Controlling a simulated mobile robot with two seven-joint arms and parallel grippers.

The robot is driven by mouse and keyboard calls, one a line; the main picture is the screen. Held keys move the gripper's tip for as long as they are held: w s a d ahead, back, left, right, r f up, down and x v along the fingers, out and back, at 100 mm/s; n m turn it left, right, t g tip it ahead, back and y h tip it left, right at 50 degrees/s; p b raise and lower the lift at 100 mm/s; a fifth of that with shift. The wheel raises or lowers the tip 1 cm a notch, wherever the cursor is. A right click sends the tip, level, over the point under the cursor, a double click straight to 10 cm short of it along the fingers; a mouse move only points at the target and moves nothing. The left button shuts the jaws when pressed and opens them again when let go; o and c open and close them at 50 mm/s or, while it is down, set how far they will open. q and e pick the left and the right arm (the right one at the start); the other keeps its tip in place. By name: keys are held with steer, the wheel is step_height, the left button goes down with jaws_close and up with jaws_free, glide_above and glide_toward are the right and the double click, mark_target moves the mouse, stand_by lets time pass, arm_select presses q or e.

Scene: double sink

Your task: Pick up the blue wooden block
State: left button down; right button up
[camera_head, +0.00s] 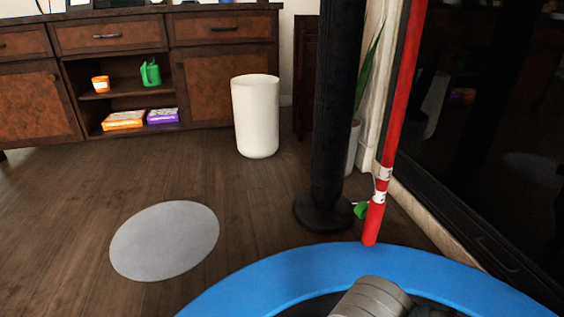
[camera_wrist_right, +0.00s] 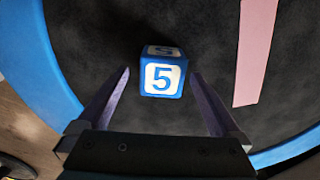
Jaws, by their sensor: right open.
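The blue wooden block (camera_wrist_right: 161,81), with white faces marked with a blue 5, rests on a dark round surface (camera_wrist_right: 60,25) in the right wrist view. My right gripper (camera_wrist_right: 160,72) is open, with one finger on each side of the block in the picture. Gaps show between the block and both fingers, and I cannot tell how far above the surface the fingertips are. The block does not show in the head view. My left gripper is not in view.
A blue rim (camera_head: 300,275) rings the dark surface. A pink strip (camera_wrist_right: 257,45) lies right of the block. A red pole (camera_head: 392,130) stands by the rim, near a black column (camera_head: 335,110). A white bin (camera_head: 256,115) and wooden cabinet (camera_head: 205,85) stand behind.

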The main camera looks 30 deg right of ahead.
steer(key=f+b, duration=0.4)
steer(key=f, duration=0.1)
steer(key=shift+s+a+b, duration=0.3)
steer(key=shift+b, duration=0.05)
steer(key=shift+r, duration=0.1)
steer(key=shift+c, duration=0.2)
steer(key=c, duration=1.3)
steer(key=shift+r, duration=0.15)
